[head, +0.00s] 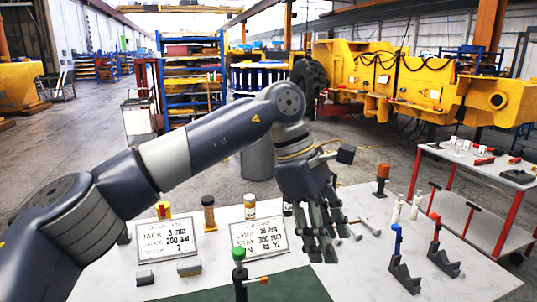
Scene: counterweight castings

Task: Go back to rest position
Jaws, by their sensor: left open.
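My left arm comes in from the left and reaches across the white table (372,275). My left gripper (322,250) hangs fingers-down above the middle of the table, with its fingers apart. I see nothing held between them, though the fingers overlap from this angle. My right gripper is not in view. Two sign plates (168,240) and (260,238) with printed numbers stand on the table left of the gripper. No counterweight casting can be clearly made out.
A green-topped tool (239,272) stands at the front. Blue-topped (398,245) and red-topped (436,235) dark brackets stand at the right. Bolts (370,227) lie beside my gripper. Small grey blocks (188,267) lie at the left. A red-legged side table (476,178) stands farther right.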

